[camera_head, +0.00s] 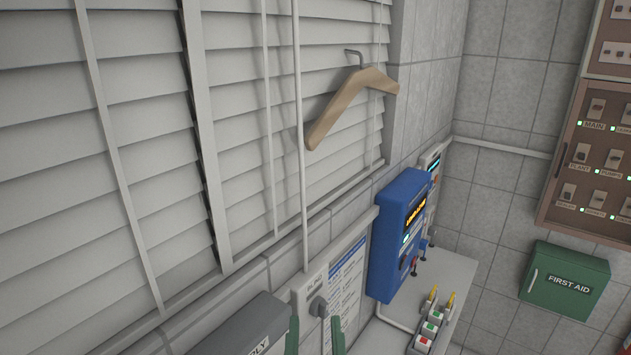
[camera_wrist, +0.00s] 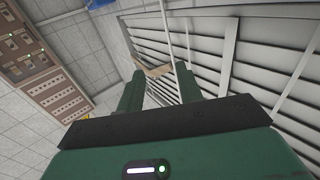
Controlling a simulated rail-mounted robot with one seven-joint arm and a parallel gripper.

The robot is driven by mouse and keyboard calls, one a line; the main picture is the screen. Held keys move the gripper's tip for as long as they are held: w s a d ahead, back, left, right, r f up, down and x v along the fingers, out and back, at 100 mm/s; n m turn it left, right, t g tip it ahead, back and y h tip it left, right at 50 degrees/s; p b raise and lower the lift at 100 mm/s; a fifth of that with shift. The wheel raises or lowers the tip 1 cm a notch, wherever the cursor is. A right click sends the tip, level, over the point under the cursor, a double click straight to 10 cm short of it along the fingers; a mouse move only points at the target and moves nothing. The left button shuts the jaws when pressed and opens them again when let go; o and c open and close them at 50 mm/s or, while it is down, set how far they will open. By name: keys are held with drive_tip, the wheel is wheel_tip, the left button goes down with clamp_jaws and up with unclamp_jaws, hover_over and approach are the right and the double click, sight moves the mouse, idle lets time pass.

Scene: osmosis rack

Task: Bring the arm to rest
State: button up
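My gripper (camera_head: 315,328) shows at the bottom edge of the head view as two green fingertips, set apart. In the wrist view my gripper (camera_wrist: 156,78) has both green fingers apart, with nothing held between them. A dark plug with a cable (camera_head: 319,309) in a wall socket (camera_head: 309,283) appears between the fingertips in the head view. I cannot tell how near the fingers are to it. The rest of my arm is below the head view.
A wooden hanger (camera_head: 345,100) hangs before the blinds (camera_head: 140,130). A blue unit (camera_head: 393,235) and a bench (camera_head: 470,272) with switches stand right of the plug. A grey box (camera_head: 240,328) is at lower left. A green first aid box (camera_head: 563,282) and brown panel (camera_head: 590,160) are on the right wall.

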drive_tip(key=s+r+t+p, duration=0.1)
drive_tip(key=s+r+t, duration=0.2)
drive_tip(key=r, duration=0.8)
drive_tip(key=s+r+t+p, duration=0.1)
drive_tip(key=s+r+t, duration=0.2)
drive_tip(key=r, duration=0.9)
drive_tip(key=s, duration=0.3)
drive_tip(key=shift+s+a+t, duration=0.15)
drive_tip(key=shift+s+t, duration=0.25)
